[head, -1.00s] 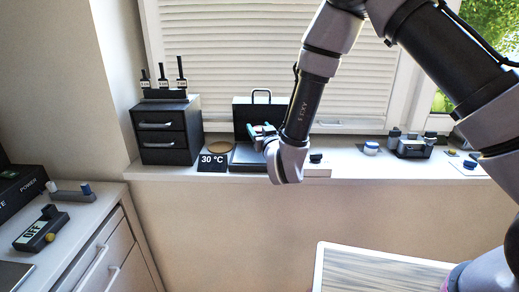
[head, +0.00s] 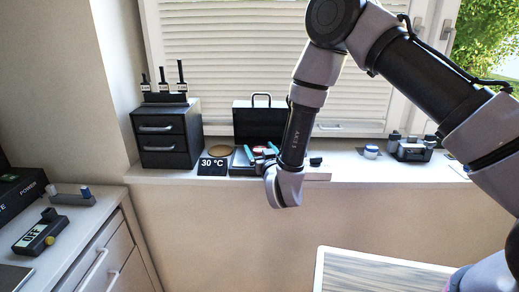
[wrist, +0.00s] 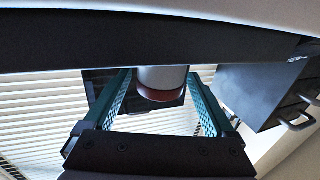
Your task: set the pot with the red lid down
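The pot with the red lid shows in the wrist view as a pale cylinder with a dark red lid (wrist: 160,92), between the far ends of my two teal fingers. In the head view a small patch of its red lid (head: 259,149) shows between the fingers, low over the sill at the black case. My gripper (head: 262,150) has its fingers spread, with narrow gaps beside the lid, so it looks open around the pot. The pot's foot is hidden, so I cannot see what it touches.
The open black case (head: 262,122) stands behind my gripper. The 30 °C sign (head: 212,167), a round tan mat (head: 219,151) and the black drawer unit (head: 166,135) are to its left. A blue-and-white jar (head: 371,151) and a dark device (head: 412,149) stand further right.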

